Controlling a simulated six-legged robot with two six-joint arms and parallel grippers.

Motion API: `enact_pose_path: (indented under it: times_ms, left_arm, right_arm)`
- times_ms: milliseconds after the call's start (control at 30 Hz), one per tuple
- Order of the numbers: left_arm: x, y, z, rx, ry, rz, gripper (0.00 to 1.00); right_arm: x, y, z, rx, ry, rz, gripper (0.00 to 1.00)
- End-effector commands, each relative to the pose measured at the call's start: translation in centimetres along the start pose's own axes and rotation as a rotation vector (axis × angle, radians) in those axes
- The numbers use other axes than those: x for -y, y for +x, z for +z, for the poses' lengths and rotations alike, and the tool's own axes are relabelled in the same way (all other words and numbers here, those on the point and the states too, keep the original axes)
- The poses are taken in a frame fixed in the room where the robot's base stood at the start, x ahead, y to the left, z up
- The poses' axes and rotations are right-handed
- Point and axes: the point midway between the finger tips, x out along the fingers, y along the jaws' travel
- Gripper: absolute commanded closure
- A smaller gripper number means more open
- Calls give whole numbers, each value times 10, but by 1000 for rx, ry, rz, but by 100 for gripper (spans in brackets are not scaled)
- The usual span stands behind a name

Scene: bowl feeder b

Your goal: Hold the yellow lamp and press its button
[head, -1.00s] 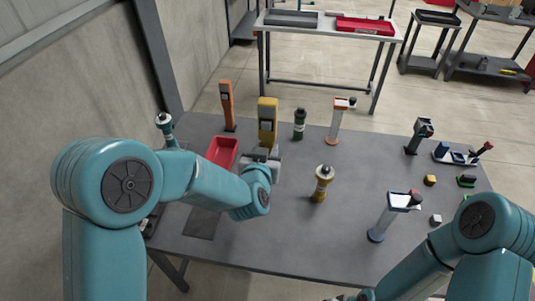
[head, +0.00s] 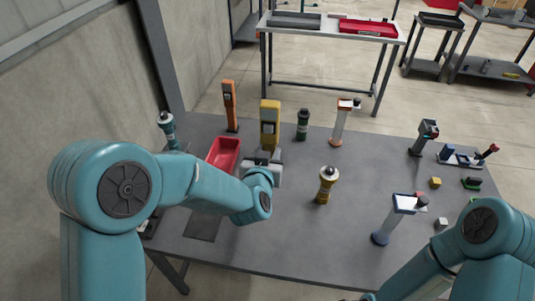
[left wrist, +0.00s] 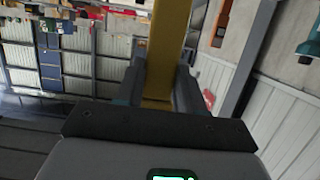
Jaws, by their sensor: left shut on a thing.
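The yellow lamp (head: 270,122) is a tall upright post with a dark panel on its face, towards the back left of the table. My left gripper (head: 264,158) is shut on its lower part; its fingertips are small and partly hidden in the head view. In the left wrist view, the yellow post (left wrist: 166,50) runs between the two fingers (left wrist: 157,90). I cannot make out its button clearly. My right arm enters at the lower right; its gripper is not in view.
A red tray (head: 223,154) lies left of the gripper. An orange post (head: 230,105) and a dark green bottle-shaped thing (head: 302,124) flank the lamp. A brass-yellow cylinder (head: 326,183) and a blue-white stand (head: 393,218) stand to the right. The table front centre is clear.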

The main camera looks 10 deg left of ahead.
Motion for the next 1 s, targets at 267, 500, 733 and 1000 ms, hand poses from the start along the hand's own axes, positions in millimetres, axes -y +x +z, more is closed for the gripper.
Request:
enact_pose_path:
  times_ms: [267,500,733,1000]
  left_arm:
    - [0,3,10,-2,0,-1,100]
    - [0,6,17,-2,0,-1,100]
    - [0,8,24,-2,0,-1,100]
    - [0,11,33,-2,0,-1,100]
  right_arm:
    - [-4,10,0,0,0,0,57]
    - [-6,18,0,0,0,0,57]
    - [-9,25,0,0,0,0,57]
    - [-12,33,-1,0,0,0,57]
